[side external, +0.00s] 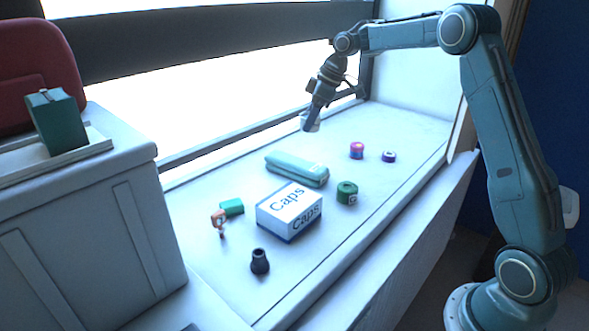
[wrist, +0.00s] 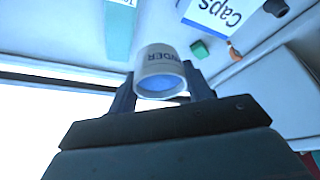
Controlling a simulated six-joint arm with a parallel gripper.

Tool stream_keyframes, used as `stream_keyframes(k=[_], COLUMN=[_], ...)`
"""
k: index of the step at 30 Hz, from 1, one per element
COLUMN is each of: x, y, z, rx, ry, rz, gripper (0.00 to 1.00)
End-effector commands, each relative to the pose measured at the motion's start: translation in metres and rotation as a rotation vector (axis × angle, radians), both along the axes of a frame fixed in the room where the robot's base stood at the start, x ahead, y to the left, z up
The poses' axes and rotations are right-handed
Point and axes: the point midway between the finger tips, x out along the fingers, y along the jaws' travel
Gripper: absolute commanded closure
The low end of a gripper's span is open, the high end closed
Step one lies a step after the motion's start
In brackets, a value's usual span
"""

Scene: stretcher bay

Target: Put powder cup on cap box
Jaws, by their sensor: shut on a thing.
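The powder cup (wrist: 160,66), white with dark lettering and a blue inside, is held between the fingers of my gripper (wrist: 158,92) in the wrist view. In the side view my gripper (side external: 310,112) is shut on the cup (side external: 310,123), in the air above the far end of the white bench. The cap box (side external: 289,212), white with a blue lower edge and "Caps" printed on it, sits on the bench nearer the camera, below and left of the gripper. Part of the box (wrist: 216,12) shows at the top of the wrist view. Its top looks bare.
A teal case (side external: 296,168) lies between the gripper and the box. A green roll (side external: 347,193), a pink-purple roll (side external: 357,150) and a small purple roll (side external: 389,156) are to the right. A green block (side external: 232,207), an orange item (side external: 218,220) and a dark bottle (side external: 260,262) surround the box's near side.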

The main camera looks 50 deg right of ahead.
Motion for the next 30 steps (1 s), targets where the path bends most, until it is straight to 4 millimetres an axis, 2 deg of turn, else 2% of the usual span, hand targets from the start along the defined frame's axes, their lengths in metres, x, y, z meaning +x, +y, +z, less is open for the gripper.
stream_keyframes(k=[1, 6, 12, 18, 26, 30], x=[-0.003, -0.017, -0.036, -0.047, -0.049, -0.049], y=[0.018, 0.068, 0.112, 0.132, 0.135, 0.135], z=[0.011, 0.037, 0.059, 0.069, 0.069, 0.06], rx=[-0.001, 0.0, 0.003, 0.005, 0.006, 0.008], ry=[-0.002, -0.004, -0.005, -0.005, -0.004, -0.001], rz=[0.01, 0.028, 0.043, 0.048, 0.049, 0.049], gripper=[0.72, 0.72, 0.72, 0.72, 0.72, 0.72])
